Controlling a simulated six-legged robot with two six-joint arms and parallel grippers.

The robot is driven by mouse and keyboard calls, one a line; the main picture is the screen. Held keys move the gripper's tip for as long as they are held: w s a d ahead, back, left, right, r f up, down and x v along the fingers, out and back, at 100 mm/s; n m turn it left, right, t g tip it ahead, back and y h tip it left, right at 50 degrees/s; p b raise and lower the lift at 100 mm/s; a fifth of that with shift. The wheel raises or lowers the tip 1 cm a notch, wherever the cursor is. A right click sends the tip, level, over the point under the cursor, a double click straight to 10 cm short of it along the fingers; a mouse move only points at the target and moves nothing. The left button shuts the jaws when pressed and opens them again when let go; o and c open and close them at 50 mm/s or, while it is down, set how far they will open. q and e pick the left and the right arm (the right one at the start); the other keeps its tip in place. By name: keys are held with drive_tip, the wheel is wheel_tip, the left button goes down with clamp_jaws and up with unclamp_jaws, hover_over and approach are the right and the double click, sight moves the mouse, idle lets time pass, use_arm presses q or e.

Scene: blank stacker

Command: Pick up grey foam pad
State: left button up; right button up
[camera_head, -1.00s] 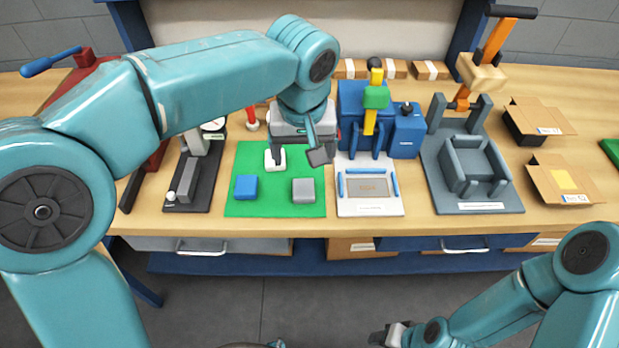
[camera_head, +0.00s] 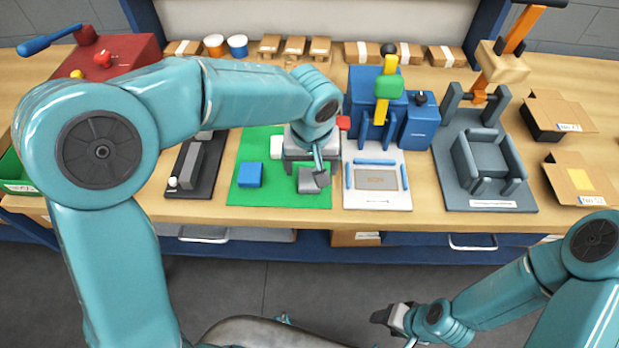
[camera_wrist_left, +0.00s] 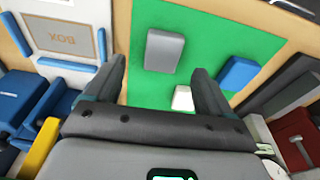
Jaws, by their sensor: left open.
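The grey foam pad (camera_head: 309,187) lies on the green mat (camera_head: 238,190), near its right front part. In the head view my left gripper (camera_head: 303,176) is just above and behind it and partly covers it. In the left wrist view the grey foam pad (camera_wrist_left: 164,50) lies ahead of the open, empty fingers (camera_wrist_left: 160,85), with bare mat around it. A blue pad (camera_head: 250,175) is to its left on the mat in the head view. A white pad (camera_wrist_left: 183,98) lies between the fingertips in the wrist picture. My right gripper (camera_head: 393,318) hangs low in front of the bench; its jaws are unclear.
Right of the mat is a white board (camera_head: 405,198) with blue strips and a blue press (camera_head: 416,124) behind it. A grey fixture (camera_head: 488,165) stands further right. A dark scale-like device (camera_head: 185,172) is left of the mat. Small boxes line the back.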

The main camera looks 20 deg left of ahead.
sight(309, 178)
use_arm(q)
drive_tip(key=shift+w+a+f+p, duration=0.1)
drive_tip(key=shift+w+f, duration=0.05)
drive_tip(key=shift+f, duration=0.7)
drive_tip(key=shift+w+a+f+p, duration=0.1)
drive_tip(key=shift+a+f, duration=0.05)
drive_tip(key=shift+f, duration=0.75)
drive_tip(key=shift+w+a+f+p, duration=0.1)
drive_tip(key=shift+w+f, duration=0.05)
drive_tip(key=shift+f, duration=0.7)
drive_tip(key=c, duration=1.1)
drive_tip(key=shift+r, duration=0.15)
